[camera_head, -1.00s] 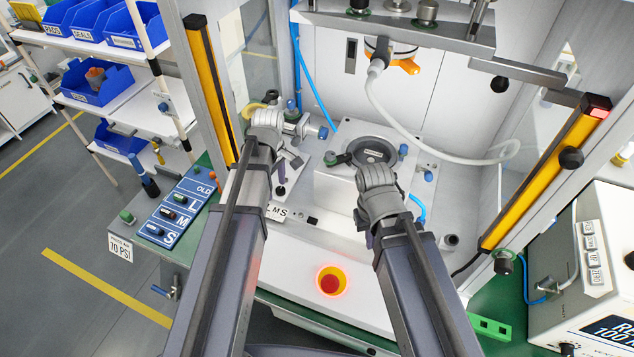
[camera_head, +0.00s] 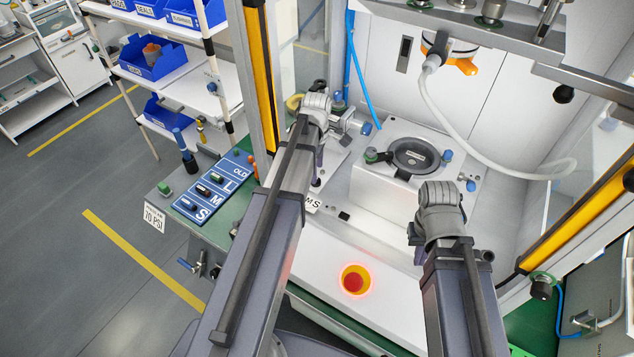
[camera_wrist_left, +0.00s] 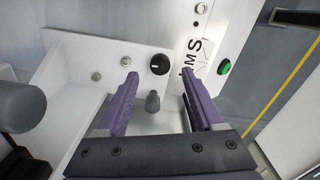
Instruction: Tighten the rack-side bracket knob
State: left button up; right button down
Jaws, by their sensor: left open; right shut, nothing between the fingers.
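My left gripper (camera_head: 319,160) points down at the left side of the press, with its purple fingers partly hidden by the wrist. In the left wrist view, the gripper (camera_wrist_left: 160,76) is open. A grey rounded post or knob (camera_wrist_left: 152,101) lies between its fingers in the picture, and I see no contact. A black round knob (camera_wrist_left: 160,64) with a white mark shows just beyond the fingertips. I cannot tell which is the rack-side bracket knob.
A plate marked M S (camera_head: 312,201) lies near the left arm. A glowing red button (camera_head: 353,281) is on the front panel. Yellow posts (camera_head: 262,85) flank the press opening. A shelf rack (camera_head: 175,85) with blue bins stands left. A grey hose (camera_head: 475,150) hangs right.

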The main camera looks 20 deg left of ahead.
pick_arm(q)
notch_tip(320, 180, down, 5)
jog(key=b, duration=0.3)
jog(key=shift+r, duration=0.2)
pick_arm(e)
notch_tip(320, 180, down, 4)
jog(key=shift+f, duration=0.25)
pick_arm(q)
jog(key=shift+r, duration=0.1)
grip_shut()
